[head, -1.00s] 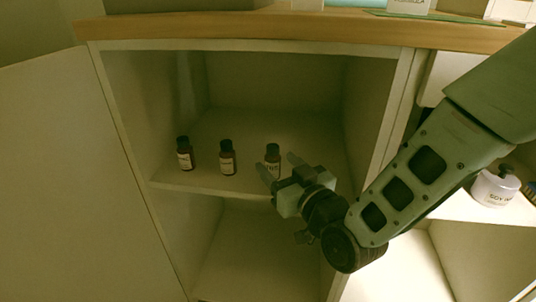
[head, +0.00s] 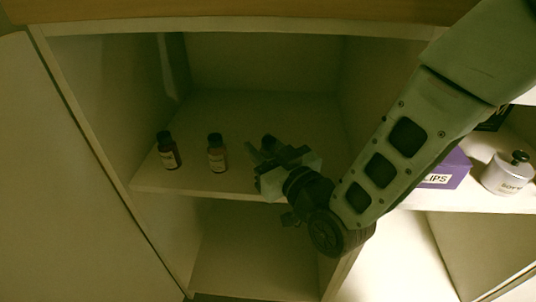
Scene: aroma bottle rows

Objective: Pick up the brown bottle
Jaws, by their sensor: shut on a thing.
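Two brown bottles with dark caps and pale labels stand upright on the upper shelf (head: 200,186) in the head view. One is the left bottle (head: 168,152), and the other is the middle bottle (head: 216,154). My gripper (head: 264,154) is at the right of this row, shut on the right brown bottle (head: 268,143). Only the dark top of that bottle shows; the fingers and gripper body hide the rest. I cannot tell whether its base touches the shelf.
The cabinet's left side and open door (head: 70,180) flank the shelf. To the right, beyond my arm, a purple box (head: 450,172) and a white jar with a dark knob (head: 508,175) stand on another shelf. The shelf behind the bottles is clear.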

